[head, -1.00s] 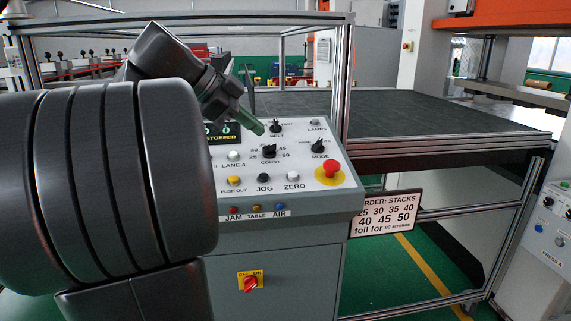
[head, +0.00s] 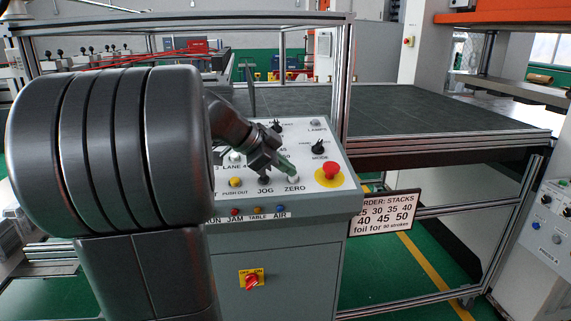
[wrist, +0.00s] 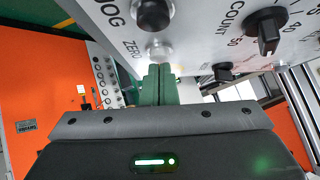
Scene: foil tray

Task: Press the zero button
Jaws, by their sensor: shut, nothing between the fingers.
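The white ZERO button (head: 293,179) is at the front of the sloped control panel (head: 335,203), above its ZERO label. My gripper (head: 290,170) is shut and empty. Its green fingertips point down at the ZERO button and partly cover it in the head view. In the wrist view the paired green fingers (wrist: 158,72) end right at the pale ZERO button (wrist: 160,50), lined up with it. I cannot tell whether they touch it or a small gap is left.
The black JOG button (head: 264,180) is just left of ZERO, with the yellow PUSH OUT button (head: 236,182) beyond. The red mushroom button (head: 331,169) on its yellow ring is close to the right. The MODE knob (head: 319,147) stands behind.

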